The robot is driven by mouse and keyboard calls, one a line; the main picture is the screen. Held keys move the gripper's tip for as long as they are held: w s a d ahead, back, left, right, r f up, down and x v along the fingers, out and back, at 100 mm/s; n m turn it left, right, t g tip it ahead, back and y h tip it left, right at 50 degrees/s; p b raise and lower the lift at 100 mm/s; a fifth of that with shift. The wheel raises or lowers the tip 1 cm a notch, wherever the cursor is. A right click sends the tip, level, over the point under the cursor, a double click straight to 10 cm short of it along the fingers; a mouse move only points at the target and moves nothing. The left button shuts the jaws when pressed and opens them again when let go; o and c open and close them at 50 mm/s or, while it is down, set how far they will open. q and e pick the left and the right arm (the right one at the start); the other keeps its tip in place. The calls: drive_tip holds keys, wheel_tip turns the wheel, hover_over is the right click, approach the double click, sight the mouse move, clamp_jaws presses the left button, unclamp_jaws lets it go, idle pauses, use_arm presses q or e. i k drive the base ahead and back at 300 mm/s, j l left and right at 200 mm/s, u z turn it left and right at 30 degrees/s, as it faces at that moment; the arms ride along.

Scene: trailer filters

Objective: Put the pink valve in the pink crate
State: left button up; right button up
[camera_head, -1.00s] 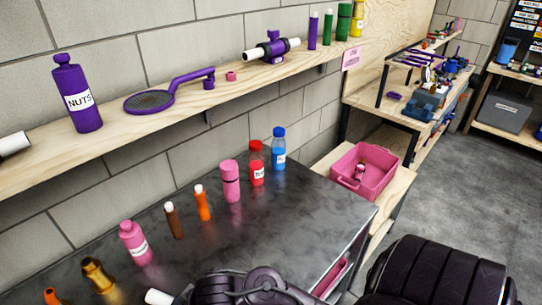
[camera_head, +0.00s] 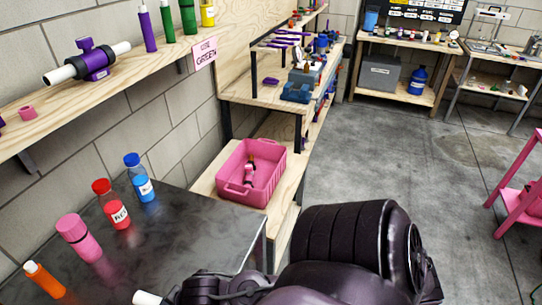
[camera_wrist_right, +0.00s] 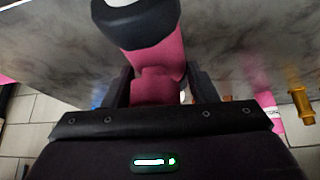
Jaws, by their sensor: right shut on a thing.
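My right gripper (camera_wrist_right: 160,86) is shut on the pink valve (camera_wrist_right: 158,62), a pink body with a black band and a pale end, in the right wrist view. In the head view my right arm crosses the bottom, and a white tip (camera_head: 147,298) that looks like the valve's end shows at the bottom edge, over the dark table. The pink crate (camera_head: 262,198) stands on a low wooden shelf beyond the table, well apart from the gripper. My left gripper is out of view.
A wall shelf (camera_head: 125,75) holds a purple valve (camera_head: 90,62) and several bottles.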

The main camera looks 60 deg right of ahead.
sight(263, 185)
drive_tip(key=l+z, duration=0.1)
drive_tip(key=l, duration=1.05)
drive_tip(key=l+z, duration=0.15)
drive_tip(key=l, duration=0.4)
drive_tip(key=i+l, duration=0.1)
drive_tip(key=l, duration=0.45)
drive_tip(key=i+l+z, duration=0.15)
drive_tip(key=l, duration=1)
drive_tip(key=i+l+z, duration=0.15)
drive_tip(key=l, duration=0.95)
drive_tip(key=i+j, duration=0.1)
drive_tip(key=j, duration=0.25)
drive_tip(key=i+j, duration=0.1)
drive_tip(key=j, duration=0.25)
drive_tip(key=z, duration=0.05)
